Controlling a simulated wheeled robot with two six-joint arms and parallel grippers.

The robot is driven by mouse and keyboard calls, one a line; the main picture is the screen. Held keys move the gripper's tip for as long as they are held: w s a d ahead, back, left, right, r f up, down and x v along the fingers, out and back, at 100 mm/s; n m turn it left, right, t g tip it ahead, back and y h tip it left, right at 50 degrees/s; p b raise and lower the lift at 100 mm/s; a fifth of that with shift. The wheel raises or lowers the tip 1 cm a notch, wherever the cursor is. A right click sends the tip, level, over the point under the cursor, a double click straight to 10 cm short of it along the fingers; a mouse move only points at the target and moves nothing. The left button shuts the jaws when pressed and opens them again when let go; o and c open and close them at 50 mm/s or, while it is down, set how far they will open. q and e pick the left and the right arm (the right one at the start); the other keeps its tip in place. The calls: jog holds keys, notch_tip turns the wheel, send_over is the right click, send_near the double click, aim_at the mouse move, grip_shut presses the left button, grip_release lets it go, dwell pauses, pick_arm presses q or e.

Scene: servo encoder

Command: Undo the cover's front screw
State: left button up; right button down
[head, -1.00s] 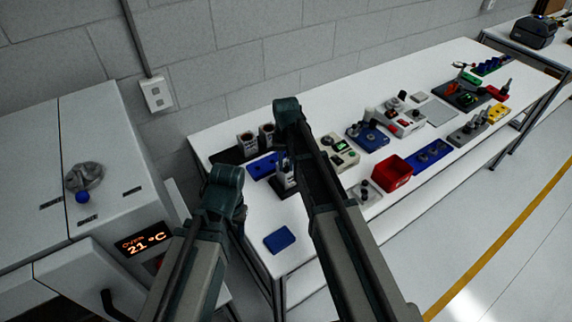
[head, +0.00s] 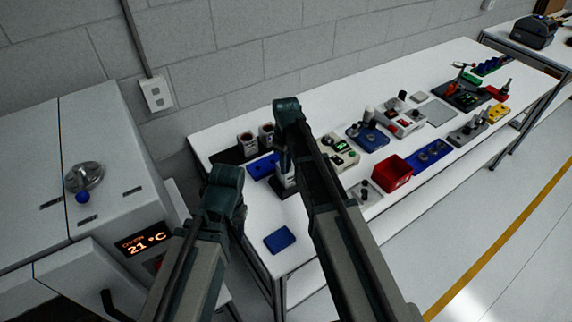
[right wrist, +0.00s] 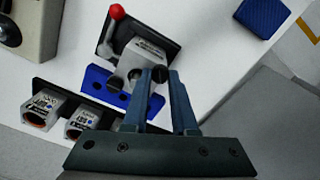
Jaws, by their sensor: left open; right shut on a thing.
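In the right wrist view, a pale grey block-shaped servo (right wrist: 138,62) with a printed label sits on a dark base with a red-knobbed lever (right wrist: 112,24). In the head view the servo (head: 287,180) is partly hidden below my right arm. My right gripper (right wrist: 158,77) is at the servo's edge, its fingertips shut on a small dark round part, seemingly the screw (right wrist: 159,74). The fingertips hide most of it, so I cannot tell how far in it sits. My left arm shows in the head view, but its jaws are hidden.
A blue fixture (right wrist: 100,88) lies beside the servo's base. A blue pad (head: 280,240) lies near the bench's front edge. A red bin (head: 392,174) stands to the right. Bare white bench surrounds the pad.

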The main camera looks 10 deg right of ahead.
jog(key=shift+n, duration=2.1)
jog(key=c, duration=0.7)
grip_release()
